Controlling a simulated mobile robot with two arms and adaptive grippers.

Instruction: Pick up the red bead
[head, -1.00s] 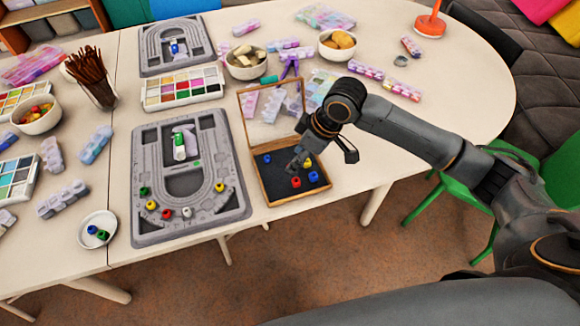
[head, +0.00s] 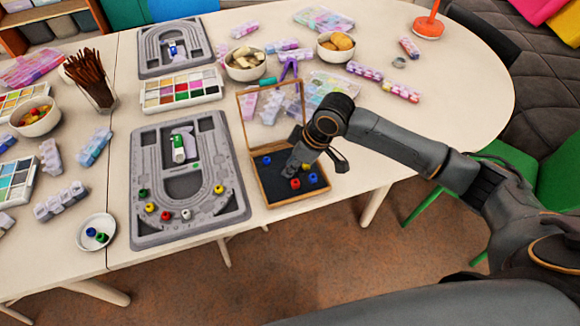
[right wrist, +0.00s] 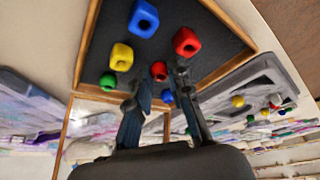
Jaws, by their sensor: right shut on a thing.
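My right gripper (right wrist: 160,80) is shut on a round red bead (right wrist: 159,71), which shows between its fingertips in the right wrist view. In the head view my right gripper (head: 293,165) is low over the dark-lined wooden box (head: 262,194) and hides the held bead. A second red bead (head: 295,183), cube-like in the right wrist view (right wrist: 187,41), lies near the box's front, apart from the fingers. My left gripper is not in view.
The box also holds a blue bead (head: 266,160), another blue bead (head: 313,178), a yellow bead (right wrist: 121,57) and a green bead (right wrist: 108,81). Its raised lid (head: 303,97) stands behind. A grey bead board (head: 150,225) lies to the left, and a white saucer (head: 108,219) farther left.

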